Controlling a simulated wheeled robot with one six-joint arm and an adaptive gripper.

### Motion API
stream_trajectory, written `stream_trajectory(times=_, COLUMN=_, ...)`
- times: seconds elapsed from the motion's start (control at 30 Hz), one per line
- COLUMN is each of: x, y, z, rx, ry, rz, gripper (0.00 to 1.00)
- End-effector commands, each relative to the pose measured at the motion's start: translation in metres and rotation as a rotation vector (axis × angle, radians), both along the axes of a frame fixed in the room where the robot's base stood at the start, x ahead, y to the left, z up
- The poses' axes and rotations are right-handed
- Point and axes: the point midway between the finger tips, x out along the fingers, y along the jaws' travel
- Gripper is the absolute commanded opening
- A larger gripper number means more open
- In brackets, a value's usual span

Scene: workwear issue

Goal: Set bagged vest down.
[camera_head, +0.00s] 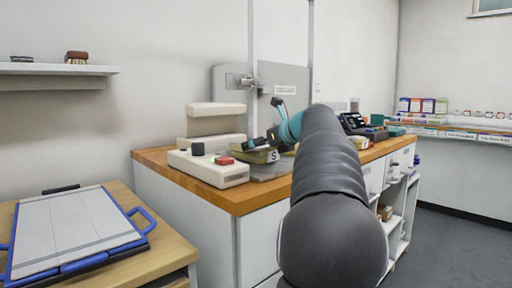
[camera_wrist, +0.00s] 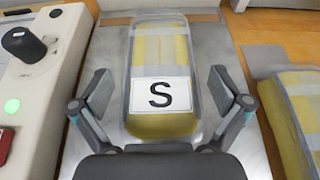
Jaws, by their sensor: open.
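The bagged vest (camera_wrist: 160,55), yellow with pale bands in a clear bag and a white "S" label, lies flat on a metal plate (camera_wrist: 215,40). In the head view the bagged vest (camera_head: 258,156) shows on the wooden counter, beside the white machine. My gripper (camera_wrist: 161,90) is open, with one finger on each side of the vest and a visible gap on both sides. In the head view my gripper (camera_head: 270,143) is at the vest, partly hidden by my arm.
The white machine (camera_head: 212,168), with a black knob, green light and red part, stands close left of the plate. A second yellow bagged item (camera_wrist: 298,105) lies to the right on the wooden counter (camera_head: 245,200). A blue-handled board (camera_head: 75,230) lies on the front-left table.

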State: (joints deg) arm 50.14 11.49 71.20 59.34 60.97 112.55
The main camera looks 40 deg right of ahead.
Motion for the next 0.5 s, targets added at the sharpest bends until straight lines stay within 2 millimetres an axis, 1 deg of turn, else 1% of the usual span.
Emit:
stream_trajectory(times=0.03, x=-0.009, y=-0.001, z=0.005, rx=-0.001, ry=-0.001, rz=-0.004, gripper=1.0)
stream_trajectory(times=0.3, x=-0.059, y=-0.005, z=0.025, rx=-0.001, ry=-0.001, rz=-0.004, gripper=1.0)
stream_trajectory(times=0.5, x=-0.086, y=-0.007, z=0.036, rx=-0.001, ry=-0.001, rz=-0.003, gripper=1.0)
